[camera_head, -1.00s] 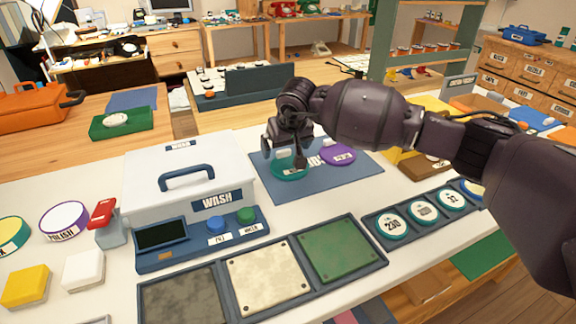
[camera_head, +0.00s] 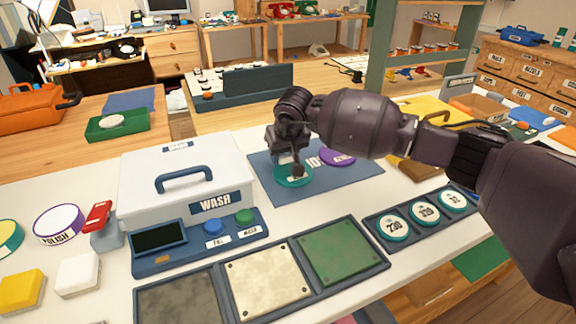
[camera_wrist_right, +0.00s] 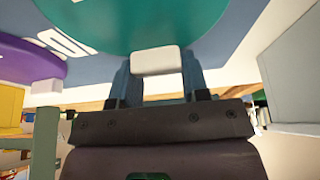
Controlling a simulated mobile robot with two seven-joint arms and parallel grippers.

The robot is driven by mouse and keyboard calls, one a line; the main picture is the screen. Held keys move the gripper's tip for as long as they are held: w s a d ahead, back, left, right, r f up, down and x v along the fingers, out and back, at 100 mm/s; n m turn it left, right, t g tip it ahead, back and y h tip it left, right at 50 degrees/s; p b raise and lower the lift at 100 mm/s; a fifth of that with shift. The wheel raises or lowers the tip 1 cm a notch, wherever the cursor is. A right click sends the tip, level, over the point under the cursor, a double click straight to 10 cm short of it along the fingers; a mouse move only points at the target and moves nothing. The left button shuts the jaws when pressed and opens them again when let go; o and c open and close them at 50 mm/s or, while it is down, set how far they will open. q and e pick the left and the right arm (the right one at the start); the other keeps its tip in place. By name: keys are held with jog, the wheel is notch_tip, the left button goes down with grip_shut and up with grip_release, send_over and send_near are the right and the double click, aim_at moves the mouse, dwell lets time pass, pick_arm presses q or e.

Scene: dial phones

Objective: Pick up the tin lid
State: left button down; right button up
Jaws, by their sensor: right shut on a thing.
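A teal round lid (camera_head: 293,178), which I take for the tin lid, is over the blue mat (camera_head: 268,190) behind the tile tray. My right gripper (camera_head: 296,168) is at the lid, its fingers pointing down. In the right wrist view the teal lid (camera_wrist_right: 150,22) fills the top, with its white tab (camera_wrist_right: 156,61) between the fingers of the right gripper (camera_wrist_right: 155,75). The right gripper is shut on this tab. I cannot tell whether the lid is clear of the mat. My left gripper is not in view.
A purple lid (camera_head: 340,157) is close by on the right and also shows in the wrist view (camera_wrist_right: 30,58). The white WASH box (camera_head: 140,190) stands left of the mat. A tray of tiles (camera_head: 345,225) and a tray of numbered discs (camera_head: 410,240) are in front.

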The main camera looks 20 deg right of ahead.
notch_tip(320, 180, up, 20)
jog(key=p, duration=0.2)
jog(key=shift+p, duration=0.4)
